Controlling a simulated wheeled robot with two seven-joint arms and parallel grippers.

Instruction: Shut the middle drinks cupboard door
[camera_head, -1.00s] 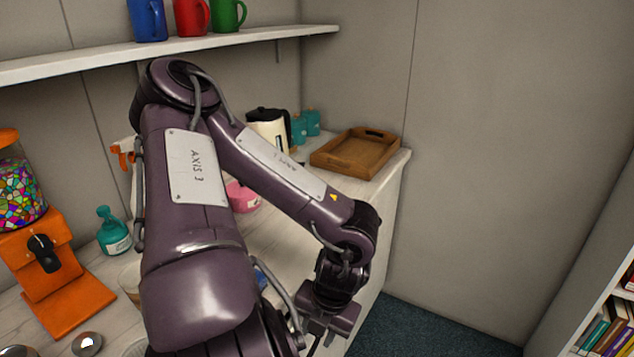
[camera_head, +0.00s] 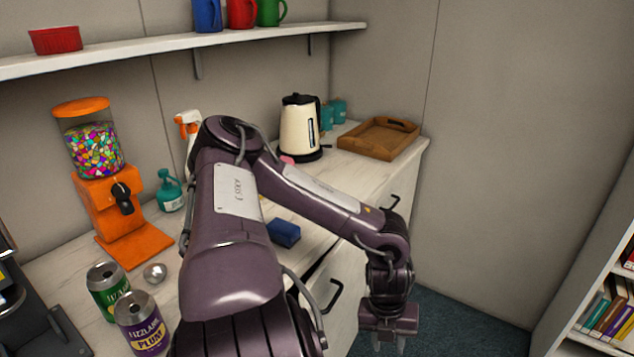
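The cupboard (camera_head: 345,268) under the white counter shows its front at the right of the counter, partly behind my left arm. A black handle (camera_head: 333,297) is on the nearer front panel. Another black handle (camera_head: 391,204) is on the farther panel. A dark gap shows by the counter edge above the nearer panel. I cannot tell which panel is the middle door or how far it stands open. My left gripper (camera_head: 389,342) hangs in front of the cupboard, right of the nearer handle and apart from it. Its two fingers point down with a gap between them. My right gripper is out of view.
On the counter stand two cans (camera_head: 143,325), an orange candy dispenser (camera_head: 110,205), a blue block (camera_head: 284,233), a kettle (camera_head: 299,130) and a wooden tray (camera_head: 380,140). A bookshelf (camera_head: 590,305) stands at right. Blue carpet (camera_head: 455,310) between is clear.

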